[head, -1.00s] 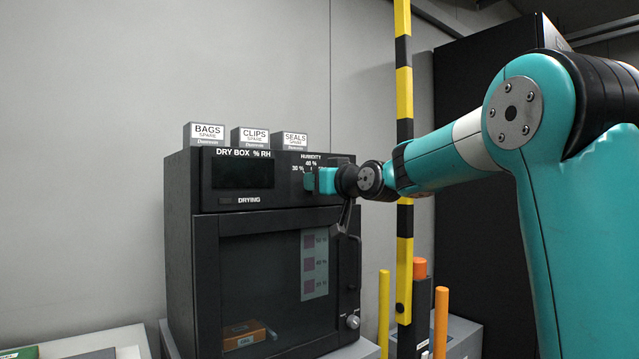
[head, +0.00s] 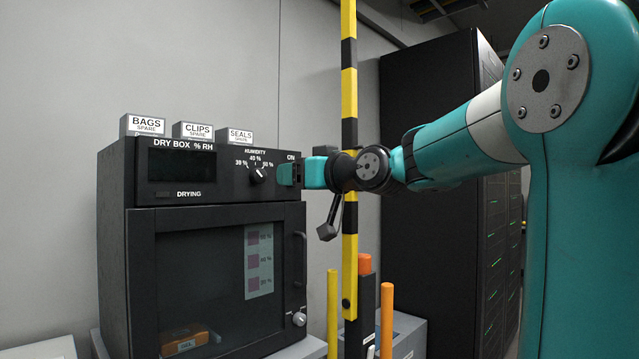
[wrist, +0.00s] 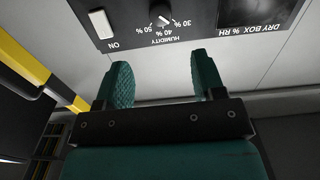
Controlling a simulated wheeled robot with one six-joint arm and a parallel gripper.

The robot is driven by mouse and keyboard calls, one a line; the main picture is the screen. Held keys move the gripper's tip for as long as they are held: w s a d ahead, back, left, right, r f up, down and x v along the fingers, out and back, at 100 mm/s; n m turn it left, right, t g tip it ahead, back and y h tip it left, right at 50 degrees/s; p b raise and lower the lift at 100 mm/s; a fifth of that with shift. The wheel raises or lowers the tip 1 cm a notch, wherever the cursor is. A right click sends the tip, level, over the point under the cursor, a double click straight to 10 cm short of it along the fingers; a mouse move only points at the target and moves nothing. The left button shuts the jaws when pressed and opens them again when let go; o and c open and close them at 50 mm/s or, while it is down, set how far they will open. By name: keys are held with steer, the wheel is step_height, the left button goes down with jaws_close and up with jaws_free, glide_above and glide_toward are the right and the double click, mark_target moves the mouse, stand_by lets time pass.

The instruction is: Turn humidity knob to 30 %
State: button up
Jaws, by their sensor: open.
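The humidity knob (head: 257,175) is a small dark dial on the upper front panel of the black dry box (head: 117,240). Labels 30 %, 40 % and 50 % run around it from left to right. It has a white pointer mark, but I cannot tell exactly which setting it points to. The knob also shows at the top of the wrist view (wrist: 160,12), where the panel appears upside down. My gripper (head: 289,173) is right of the knob and apart from it. In the wrist view its two teal fingers (wrist: 160,66) are spread with nothing between them.
A white ON switch (wrist: 101,23) sits on the panel beside the knob. BAGS (head: 146,125), CLIPS (head: 193,131) and SEALS (head: 236,136) blocks stand on the box. A yellow-black striped post (head: 349,90) stands behind my wrist. Orange-topped and yellow posts rise below it.

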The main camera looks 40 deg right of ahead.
steer(key=s, duration=0.5)
steer(key=shift+s+d+b, duration=0.1)
steer(key=shift+s+b, duration=0.1)
steer(key=shift+b, duration=0.1)
steer(key=s+a+f+n+g+y, duration=0.1)
steer(key=a+f+n+g+y, duration=0.15)
steer(key=a+f+g, duration=0.5)
steer(key=s+a+f+n+g+y, duration=0.1)
steer(key=s+a+f+g+y, duration=0.15)
steer(key=a+f, duration=0.9)
steer(key=s+a+f+n+g+h, duration=0.1)
steer(key=s+a+f+n+g, duration=0.1)
steer(key=s+a+f+g, duration=0.35)
steer(key=s+a+f+n+g+h, duration=0.1)
steer(key=s+a+f+g, duration=0.2)
steer(key=s+f, duration=0.55)
step_height(320, 180, up, 15)
steer(key=s+p, duration=0.1)
steer(key=p, duration=1.1)
steer(key=shift+d+f+y, duration=0.2)
steer(key=shift+y, duration=0.1)
